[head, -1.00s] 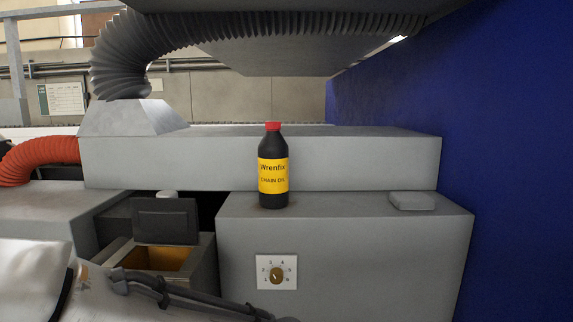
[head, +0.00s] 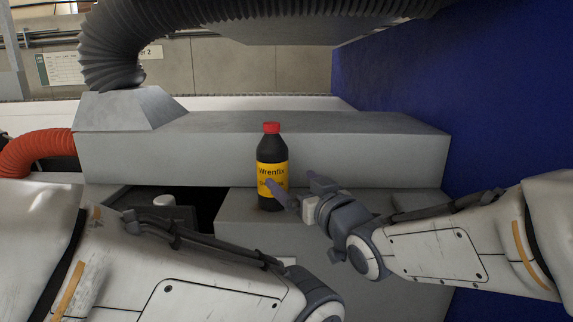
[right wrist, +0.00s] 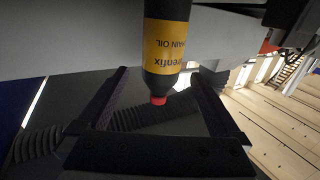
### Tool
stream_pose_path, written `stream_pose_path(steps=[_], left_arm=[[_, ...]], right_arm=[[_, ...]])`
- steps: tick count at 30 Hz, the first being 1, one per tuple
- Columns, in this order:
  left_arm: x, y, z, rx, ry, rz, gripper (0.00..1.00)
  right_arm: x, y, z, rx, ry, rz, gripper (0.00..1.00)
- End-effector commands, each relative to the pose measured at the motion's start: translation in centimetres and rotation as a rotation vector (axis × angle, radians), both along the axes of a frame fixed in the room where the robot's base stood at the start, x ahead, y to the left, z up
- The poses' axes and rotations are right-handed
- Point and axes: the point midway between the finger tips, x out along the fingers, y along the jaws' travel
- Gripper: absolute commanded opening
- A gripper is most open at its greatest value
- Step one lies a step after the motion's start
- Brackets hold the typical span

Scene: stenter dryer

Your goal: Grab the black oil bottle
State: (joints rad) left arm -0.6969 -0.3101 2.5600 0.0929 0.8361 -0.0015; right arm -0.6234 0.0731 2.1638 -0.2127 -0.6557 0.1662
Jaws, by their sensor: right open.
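The black oil bottle (head: 271,150), with a red cap and a yellow label, stands upright on the grey machine ledge (head: 240,222). My right gripper (head: 290,183) is open at the bottle's right side, and one finger overlaps the lower label. In the right wrist view the bottle (right wrist: 166,45) appears upside down, its red cap towards the open jaws (right wrist: 160,80). I cannot tell whether a finger touches it. My left arm crosses the lower left of the head view; its gripper is out of view.
A long grey housing (head: 340,150) runs behind the bottle. A black corrugated duct (head: 110,50) hangs above, and a red hose (head: 35,152) lies at the left. A blue wall (head: 430,80) closes off the right. A dark gap (head: 205,205) opens left of the ledge.

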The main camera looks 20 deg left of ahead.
Motion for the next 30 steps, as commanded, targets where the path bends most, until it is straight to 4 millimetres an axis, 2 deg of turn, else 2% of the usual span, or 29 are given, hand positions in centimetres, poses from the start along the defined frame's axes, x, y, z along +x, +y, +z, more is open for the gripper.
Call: stream_pose_path(steps=[3, 9, 14, 22, 30], left_arm=[[0.0, 0.0, 0.9, 0.0, 0.0, 0.003, 0.5], [0.0, 0.0, 2.2, 0.0, 0.0, 0.003, 0.5], [0.0, 0.0, 2.6, 0.0, 0.0, 0.004, 0.5], [0.0, 0.0, 5.8, 0.0, 0.0, 0.005, 0.5], [0.0, 0.0, 6.4, 0.0, 0.0, 0.002, 0.5]], right_arm=[[1.0, 1.1, 0.8, 0.019, -0.012, 0.005, 1.0], [3.1, 3.2, 0.8, 0.018, -0.012, 0.005, 1.0], [3.9, 3.8, 0.7, 0.018, -0.012, 0.004, 1.0], [6.0, 6.2, 1.2, 0.017, -0.01, 0.004, 1.0], [7.4, 7.5, 0.7, 0.018, -0.012, 0.004, 1.0]])
